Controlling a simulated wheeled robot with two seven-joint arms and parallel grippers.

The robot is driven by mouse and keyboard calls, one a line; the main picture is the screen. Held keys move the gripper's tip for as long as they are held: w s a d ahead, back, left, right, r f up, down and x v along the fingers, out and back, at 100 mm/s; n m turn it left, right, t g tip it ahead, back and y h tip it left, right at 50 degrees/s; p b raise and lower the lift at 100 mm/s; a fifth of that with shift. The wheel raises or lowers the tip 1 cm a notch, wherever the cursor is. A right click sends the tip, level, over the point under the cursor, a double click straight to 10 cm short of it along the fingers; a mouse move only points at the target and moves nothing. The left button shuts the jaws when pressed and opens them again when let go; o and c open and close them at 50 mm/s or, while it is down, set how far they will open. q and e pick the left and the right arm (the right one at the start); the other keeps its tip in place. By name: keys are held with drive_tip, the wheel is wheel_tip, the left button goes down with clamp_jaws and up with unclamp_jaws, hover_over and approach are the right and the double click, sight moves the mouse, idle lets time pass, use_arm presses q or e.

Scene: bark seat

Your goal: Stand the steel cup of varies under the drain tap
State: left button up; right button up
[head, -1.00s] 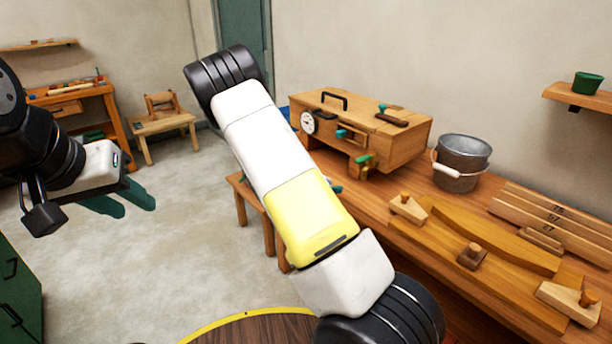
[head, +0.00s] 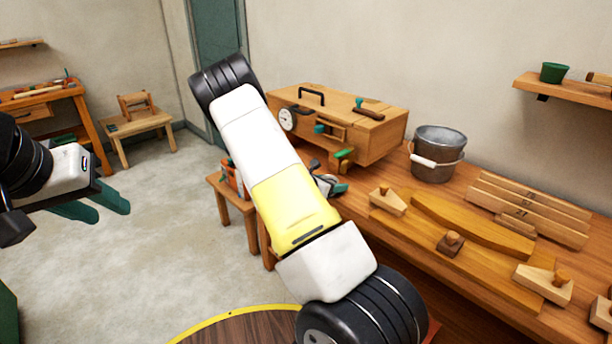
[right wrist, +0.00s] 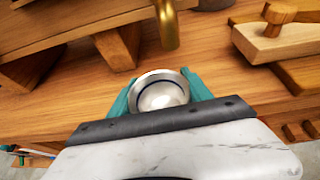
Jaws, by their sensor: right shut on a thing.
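The steel cup (right wrist: 160,92) is between the teal fingers of my right gripper (right wrist: 158,95) in the right wrist view, its round open mouth facing the camera. My right gripper is shut on it. The brass drain tap (right wrist: 167,24) shows just beyond the cup's rim; its green handle shows on the wooden box in the head view (head: 342,154). In the head view my right gripper (head: 335,187) is partly hidden by my arm, below the tap. I cannot tell whether the cup touches the bench. My left gripper (head: 95,206) is open and empty over the floor.
The wooden box (head: 365,135) with a dial stands on the bench (head: 378,232). A metal bucket (head: 436,158) stands right of it. Wooden forms and blocks (head: 470,225) fill the bench's right side. A stool (head: 228,195) stands left of the bench.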

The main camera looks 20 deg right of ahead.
sight(337, 183)
drive_tip(key=shift+s+d, duration=0.2)
drive_tip(key=shift+d, duration=2.3)
drive_tip(key=shift+f, duration=0.2)
drive_tip(key=o, duration=1.5)
drive_tip(key=shift+c, duration=0.2)
drive_tip(key=v, duration=0.7)
drive_tip(key=shift+s+a+r, duration=0.1)
drive_tip(key=shift+s+a, duration=0.05)
drive_tip(key=shift+a, duration=0.2)
drive_tip(key=shift+a, duration=0.1)
